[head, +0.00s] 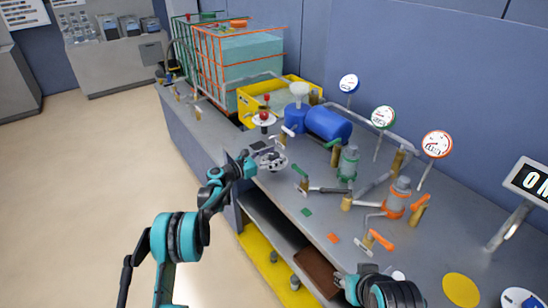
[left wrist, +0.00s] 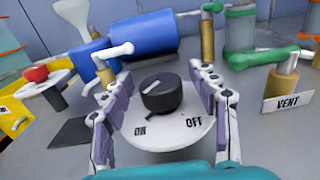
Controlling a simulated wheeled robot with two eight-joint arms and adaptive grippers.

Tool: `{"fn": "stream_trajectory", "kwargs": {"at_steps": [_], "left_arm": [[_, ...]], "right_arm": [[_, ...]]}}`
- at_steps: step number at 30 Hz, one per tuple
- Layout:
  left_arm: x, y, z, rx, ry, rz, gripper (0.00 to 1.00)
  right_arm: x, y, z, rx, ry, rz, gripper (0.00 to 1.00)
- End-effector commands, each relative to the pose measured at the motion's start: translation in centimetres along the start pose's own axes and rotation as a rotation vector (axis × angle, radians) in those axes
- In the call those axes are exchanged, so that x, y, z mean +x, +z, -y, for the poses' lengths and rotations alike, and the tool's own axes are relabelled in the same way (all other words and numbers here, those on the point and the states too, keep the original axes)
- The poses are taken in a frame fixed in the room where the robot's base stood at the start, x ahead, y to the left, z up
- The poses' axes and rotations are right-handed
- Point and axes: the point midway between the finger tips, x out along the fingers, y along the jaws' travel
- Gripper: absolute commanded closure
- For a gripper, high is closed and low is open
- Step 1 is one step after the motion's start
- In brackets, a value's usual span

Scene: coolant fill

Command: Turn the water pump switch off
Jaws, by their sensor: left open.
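The water pump switch is a black round knob (left wrist: 162,95) on a white round plate (left wrist: 165,135) marked ON at left and OFF at right, seen in the left wrist view. A pale mark shows on the knob; I cannot tell for sure which label it points to. My left gripper (left wrist: 160,70) is open, with one finger on each side of the knob; contact is not clear. In the head view my left gripper (head: 268,160) is at the front edge of the bench, and hides much of the switch. My right gripper (head: 345,285) is low at the bottom edge, partly seen.
A blue tank (head: 328,124) with a white funnel (head: 298,89) stands behind the switch. A red button (head: 264,116) is beside it at left. Green (head: 348,163) and orange (head: 398,195) pumps, pipes and valves crowd the bench to the right. A VENT sign (left wrist: 288,101) stands close right.

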Motion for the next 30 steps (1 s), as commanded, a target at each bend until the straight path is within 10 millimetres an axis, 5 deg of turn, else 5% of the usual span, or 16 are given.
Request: {"fn": "stream_trajectory", "kwargs": {"at_steps": [5,11,30], "left_arm": [[-0.01,0.04,-0.01,0.0,0.0,0.0,0.4],[-0.03,0.03,-0.01,0.0,0.0,0.0,0.92],[0.0,0.06,0.2,0.001,0.2,0.0,0.92]], "right_arm": [[-0.03,-0.03,0.0,0.0,0.0,0.0,0.63],[-0.03,-0.03,0.0,0.0,0.0,0.0,0.63],[-0.12,-0.09,0.0,0.0,0.0,0.0,0.63]]}}
